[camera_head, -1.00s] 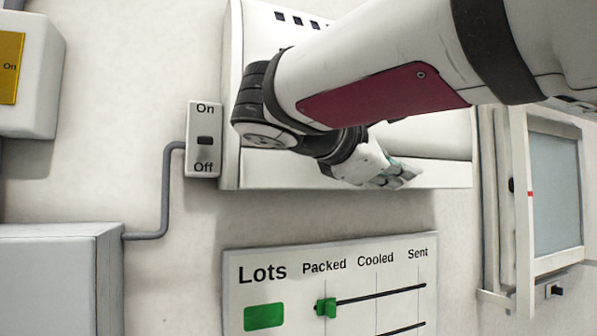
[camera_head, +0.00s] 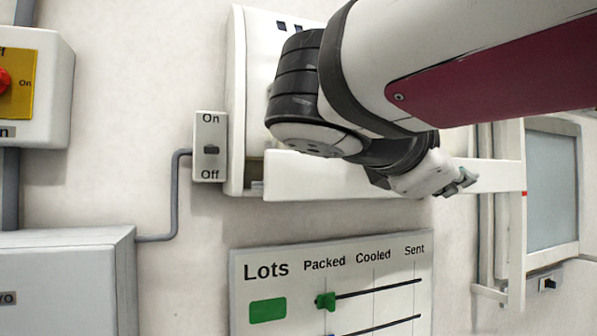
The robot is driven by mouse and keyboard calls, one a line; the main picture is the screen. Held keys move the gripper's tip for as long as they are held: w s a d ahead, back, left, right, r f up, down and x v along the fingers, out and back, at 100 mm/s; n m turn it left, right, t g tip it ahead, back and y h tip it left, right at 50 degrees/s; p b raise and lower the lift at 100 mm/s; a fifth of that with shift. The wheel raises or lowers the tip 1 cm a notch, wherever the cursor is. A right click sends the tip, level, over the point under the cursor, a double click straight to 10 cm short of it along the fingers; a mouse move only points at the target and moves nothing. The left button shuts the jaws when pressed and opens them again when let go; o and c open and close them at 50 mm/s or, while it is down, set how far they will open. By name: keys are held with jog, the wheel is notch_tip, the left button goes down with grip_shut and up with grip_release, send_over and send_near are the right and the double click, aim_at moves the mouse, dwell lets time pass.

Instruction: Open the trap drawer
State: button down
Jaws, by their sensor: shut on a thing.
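The trap drawer (camera_head: 315,178) is a long white front panel low on the white wall-mounted unit (camera_head: 238,90). It stands out from the unit, with a dark gap and a bit of rail showing at its left end. My gripper (camera_head: 462,183) is at the front of the drawer, right of its middle, and is shut on it. The fingertips point right; the exact grip and any handle are hidden behind my wrist. My arm covers most of the unit above the drawer.
A small On/Off switch box (camera_head: 210,148) is left of the unit. A Lots board (camera_head: 330,290) with green sliders hangs below. A framed glass panel (camera_head: 553,190) is right, behind the drawer's right end. Grey boxes (camera_head: 65,280) are at far left.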

jog(key=c, duration=2)
grip_release()
